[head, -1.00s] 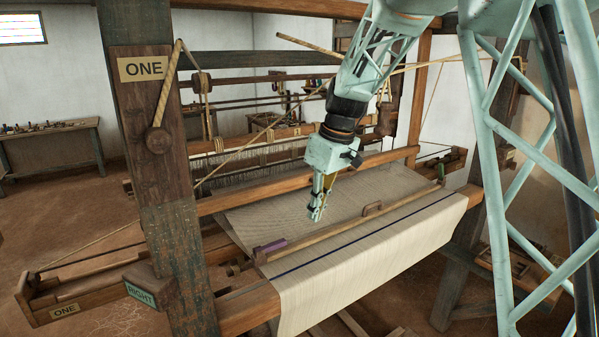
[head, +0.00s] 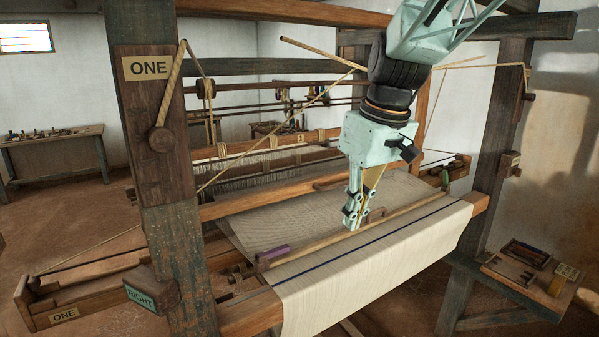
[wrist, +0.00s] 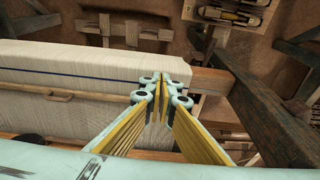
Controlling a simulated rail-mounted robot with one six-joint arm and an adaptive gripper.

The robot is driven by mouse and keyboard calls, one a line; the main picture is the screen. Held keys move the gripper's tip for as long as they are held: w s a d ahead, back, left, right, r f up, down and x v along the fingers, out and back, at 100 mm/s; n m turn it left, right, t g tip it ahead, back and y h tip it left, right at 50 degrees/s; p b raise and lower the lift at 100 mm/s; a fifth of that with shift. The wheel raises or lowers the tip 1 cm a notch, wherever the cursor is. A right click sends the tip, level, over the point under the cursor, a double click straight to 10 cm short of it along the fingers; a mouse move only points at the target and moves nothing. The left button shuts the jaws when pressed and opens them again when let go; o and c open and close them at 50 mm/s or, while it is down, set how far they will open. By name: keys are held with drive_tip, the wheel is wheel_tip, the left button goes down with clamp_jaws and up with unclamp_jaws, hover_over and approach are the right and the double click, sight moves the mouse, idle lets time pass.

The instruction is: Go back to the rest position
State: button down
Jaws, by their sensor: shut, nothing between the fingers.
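My gripper (head: 353,222) is shut and empty. In the head view it hangs pointing down, in front of the woven cloth (head: 400,237) on the loom; I cannot tell its exact height above the cloth. In the wrist view my gripper (wrist: 163,85) shows its yellow-padded fingers together, over the right end of the cloth (wrist: 75,110). A dark blue stripe (wrist: 85,75) runs along the cloth. A wooden rod (head: 330,237) lies across the cloth, with a purple piece (head: 275,256) near its left end.
The left loom post (head: 170,200) carries a "ONE" sign (head: 148,68), and a "RIGHT" block (head: 141,295) sits low beside it. The right post (head: 490,150) stands beyond the cloth. A tray of tools (head: 525,255) is at right. Cords (head: 265,140) cross the frame.

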drive_tip(key=s+d+f+m+b, duration=0.1)
drive_tip(key=s+d+m, duration=0.1)
drive_tip(key=s, duration=0.9)
drive_tip(key=s+d+m+t+h+b, duration=0.1)
drive_tip(key=s+d, duration=0.3)
drive_tip(key=s, duration=0.8)
drive_tip(key=s+d+f+m+b, duration=0.1)
drive_tip(key=s+d+m, duration=0.2)
drive_tip(key=s, duration=0.9)
drive_tip(key=shift+s+f+t+h+b, duration=0.15)
drive_tip(key=shift+f+t+h+b, duration=0.15)
drive_tip(key=shift+f+t, duration=0.1)
drive_tip(key=shift+d, duration=0.2)
